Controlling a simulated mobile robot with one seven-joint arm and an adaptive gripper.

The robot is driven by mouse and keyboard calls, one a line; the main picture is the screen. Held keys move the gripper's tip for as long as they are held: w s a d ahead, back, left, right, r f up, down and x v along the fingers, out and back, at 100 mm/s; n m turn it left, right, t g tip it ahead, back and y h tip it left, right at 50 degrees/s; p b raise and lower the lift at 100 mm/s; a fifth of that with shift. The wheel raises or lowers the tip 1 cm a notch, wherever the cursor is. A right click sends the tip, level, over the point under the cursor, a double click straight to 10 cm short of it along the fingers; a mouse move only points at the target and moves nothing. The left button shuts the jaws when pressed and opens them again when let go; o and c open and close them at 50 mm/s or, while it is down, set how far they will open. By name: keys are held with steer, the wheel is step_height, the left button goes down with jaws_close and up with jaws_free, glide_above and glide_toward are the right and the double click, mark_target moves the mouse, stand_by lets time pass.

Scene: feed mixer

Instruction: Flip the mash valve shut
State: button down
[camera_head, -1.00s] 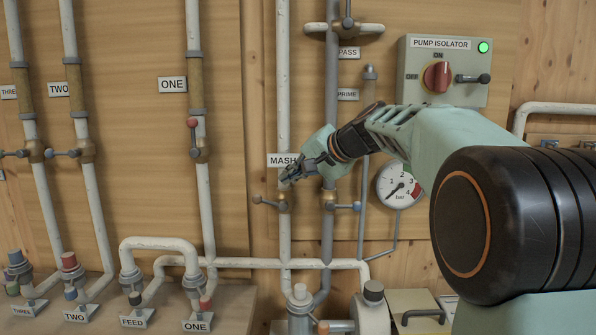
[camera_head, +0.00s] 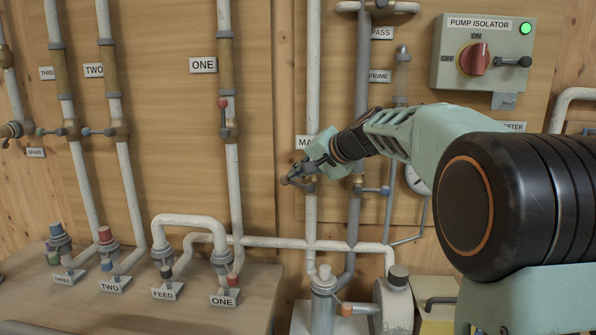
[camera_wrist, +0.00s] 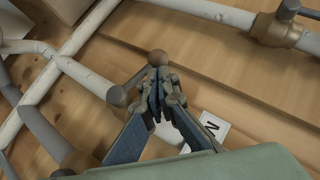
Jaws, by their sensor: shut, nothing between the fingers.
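The mash valve (camera_head: 310,188) sits on the white pipe below the MASH label (camera_head: 303,142), which my gripper partly covers. Its lever points left, across the pipe, and ends in a brown knob (camera_head: 284,180). My gripper (camera_head: 296,175) is shut and empty, with its fingertips right at the lever. In the wrist view the fingertips (camera_wrist: 157,78) are together just beside the brown knob (camera_wrist: 157,57). The fingers hide most of the lever, and I cannot tell whether they touch it.
Wall left of the mash pipe is clear.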

steer(key=a+f+h+p, duration=0.1)
steer(key=p, duration=0.2)
steer(key=shift+a+n+h, duration=0.1)
steer(key=shift+n+h, duration=0.2)
steer(key=shift+n, duration=0.1)
steer(key=shift+r, duration=0.1)
